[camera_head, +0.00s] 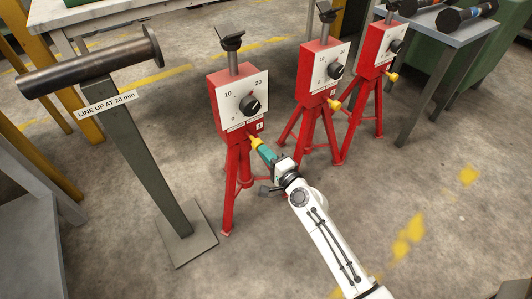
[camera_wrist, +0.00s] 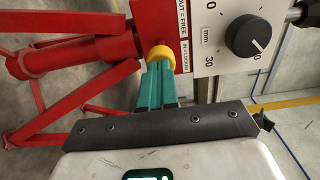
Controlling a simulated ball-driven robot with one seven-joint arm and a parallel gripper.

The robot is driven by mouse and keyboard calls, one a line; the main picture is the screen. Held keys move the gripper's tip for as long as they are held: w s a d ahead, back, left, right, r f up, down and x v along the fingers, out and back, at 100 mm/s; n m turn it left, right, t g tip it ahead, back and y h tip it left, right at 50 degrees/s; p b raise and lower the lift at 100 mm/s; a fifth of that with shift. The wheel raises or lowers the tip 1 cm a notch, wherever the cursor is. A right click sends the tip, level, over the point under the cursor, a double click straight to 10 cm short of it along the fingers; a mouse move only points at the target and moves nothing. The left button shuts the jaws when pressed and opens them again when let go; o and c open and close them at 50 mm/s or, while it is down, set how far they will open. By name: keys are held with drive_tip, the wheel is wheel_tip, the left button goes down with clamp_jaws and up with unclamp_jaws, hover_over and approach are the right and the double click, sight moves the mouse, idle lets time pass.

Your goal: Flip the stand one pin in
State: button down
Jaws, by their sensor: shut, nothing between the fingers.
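The nearest red stand (camera_head: 237,100) is a tripod with a white dial plate and black knob, in the head view's middle. Its yellow pin (camera_head: 255,142) sticks out low on the right side of its head. In the wrist view the yellow pin (camera_wrist: 159,52) shows beside a label reading "OUT = FREE" and "IN = LOCKED". My gripper (camera_head: 265,152), with teal fingers, is shut and empty. Its fingertips (camera_wrist: 159,68) are right at the pin's outer end; whether they touch cannot be told. How deep the pin sits is hidden.
Two similar red stands (camera_head: 322,70) (camera_head: 380,55) stand to the right, each with a yellow pin. A grey post (camera_head: 140,160) bearing a dark spool shaft (camera_head: 85,68) and a "LINE UP AT 20 mm" sign stands left.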

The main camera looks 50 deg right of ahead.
sight(253, 139)
drive_tip(key=shift+w, duration=0.1)
drive_tip(key=x, duration=0.3)
drive_tip(key=shift+w, duration=0.15)
drive_tip(key=shift+r, duration=0.1)
idle(0.3)
